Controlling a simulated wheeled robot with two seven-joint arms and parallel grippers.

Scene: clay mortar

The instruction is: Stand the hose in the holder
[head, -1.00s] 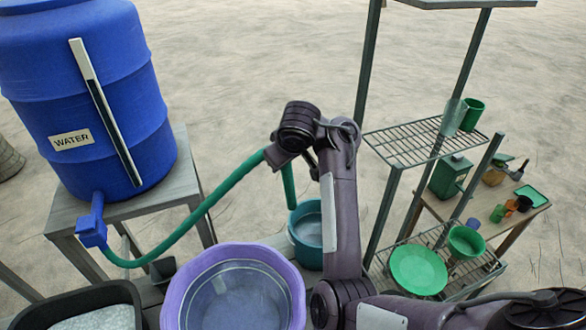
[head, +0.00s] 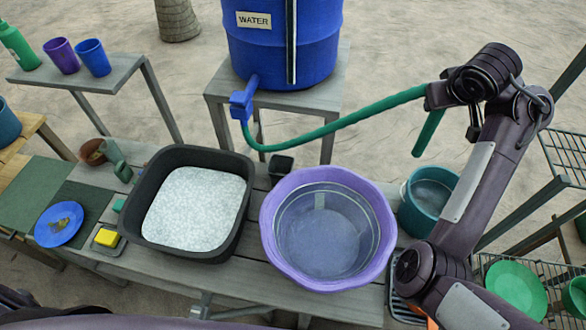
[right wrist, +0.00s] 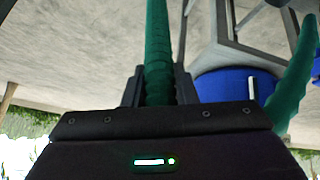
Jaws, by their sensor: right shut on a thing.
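The green hose (head: 340,125) runs from the blue tap (head: 241,104) of the water barrel in a low arc to my right gripper (head: 438,97). The gripper is shut on it, high above the table and above the teal pot. The hose's free end (head: 429,132) hangs below the gripper, tilted. A small dark square cup (head: 281,168), perhaps the holder, stands on the table below the hose, behind the purple basin. My left gripper is out of view.
The purple basin (head: 275,230), a black tub (head: 245,185) of pale grains and the teal pot (head: 410,215) crowd the table (head: 250,285). The blue barrel (head: 270,50) stands behind. A rack (head: 565,150) is at the right.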

